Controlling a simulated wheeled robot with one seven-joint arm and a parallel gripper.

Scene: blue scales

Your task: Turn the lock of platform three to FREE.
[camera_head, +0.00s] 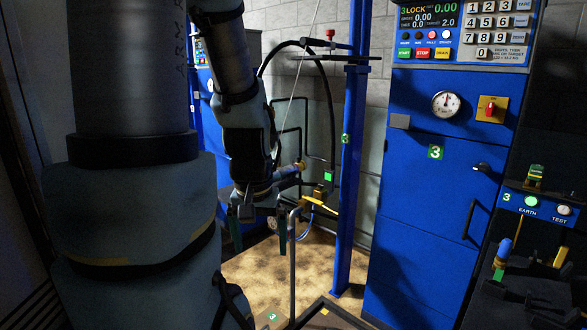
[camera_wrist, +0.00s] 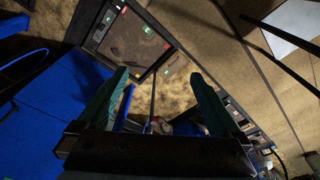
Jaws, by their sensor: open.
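My gripper (camera_head: 257,228) hangs in the air left of the blue post, its two dark green fingers apart and empty. The fingers also show in the wrist view (camera_wrist: 157,78). A dark-framed platform (camera_head: 322,318) marked with a green 3 sits low, cut off by the bottom edge. In the wrist view the platform (camera_wrist: 103,36) lies beyond the fingertips, with small red and green marks at its edge. A thin grey upright rod with a bent top (camera_head: 292,265) stands just right of my gripper. I cannot tell which part is the lock. The cabinet display (camera_head: 430,17) reads "3 LOCK".
The blue post (camera_head: 350,170) stands close right of my gripper. A blue cabinet (camera_head: 425,215) with keypad, gauge and red-yellow switch (camera_head: 491,109) fills the right. A bench with filling fittings (camera_head: 525,285) is at lower right. Bare tan floor (camera_head: 255,270) lies below my gripper.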

